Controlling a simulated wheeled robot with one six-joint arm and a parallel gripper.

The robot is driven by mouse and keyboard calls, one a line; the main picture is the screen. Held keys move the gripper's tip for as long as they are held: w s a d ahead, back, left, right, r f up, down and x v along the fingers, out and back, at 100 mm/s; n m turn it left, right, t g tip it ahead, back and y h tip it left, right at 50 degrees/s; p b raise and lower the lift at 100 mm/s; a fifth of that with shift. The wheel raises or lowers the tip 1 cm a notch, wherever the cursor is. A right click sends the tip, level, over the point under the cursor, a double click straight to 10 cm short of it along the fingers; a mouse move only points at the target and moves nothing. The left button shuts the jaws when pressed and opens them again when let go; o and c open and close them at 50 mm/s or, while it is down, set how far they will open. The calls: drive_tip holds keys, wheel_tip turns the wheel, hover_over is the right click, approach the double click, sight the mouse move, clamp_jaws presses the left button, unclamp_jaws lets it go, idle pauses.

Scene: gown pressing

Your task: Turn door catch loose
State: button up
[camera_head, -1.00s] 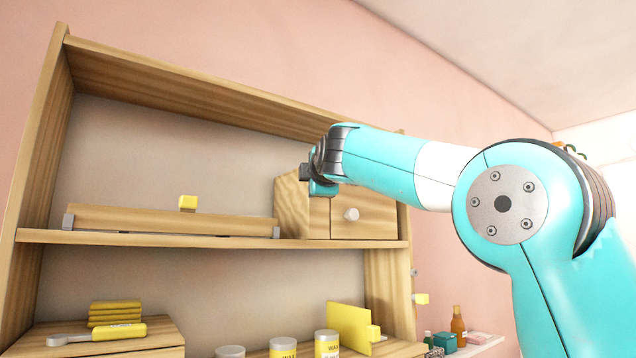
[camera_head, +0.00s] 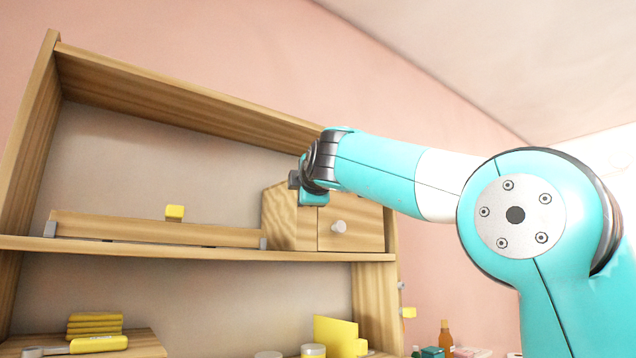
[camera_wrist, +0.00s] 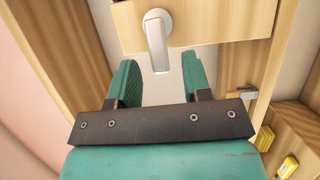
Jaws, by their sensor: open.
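In the wrist view, a metal catch (camera_wrist: 157,40) with a round base and a lever hanging down is fixed to a pale wooden panel (camera_wrist: 205,20). My gripper (camera_wrist: 158,72) is open, with its two green fingers either side of the lever's lower end. I cannot tell whether they touch it. In the head view, my gripper (camera_head: 296,183) is beside the upper left of a wooden cupboard (camera_head: 288,218) on the shelf. A whitish knob (camera_head: 339,227) shows on its front; I cannot tell whether it is the same catch.
Below are stacked yellow pieces (camera_head: 95,322), a yellow-handled tool (camera_head: 95,344) and a yellow panel (camera_head: 335,335). The shelf's upper space is open.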

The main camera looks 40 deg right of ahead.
drive_tip(key=b+v, duration=0.3)
drive_tip(key=v, duration=1.1)
drive_tip(key=shift+s+b, duration=0.35)
drive_tip(key=shift+s, duration=0.05)
drive_tip(key=shift+a+f, duration=0.1)
idle(0.5)
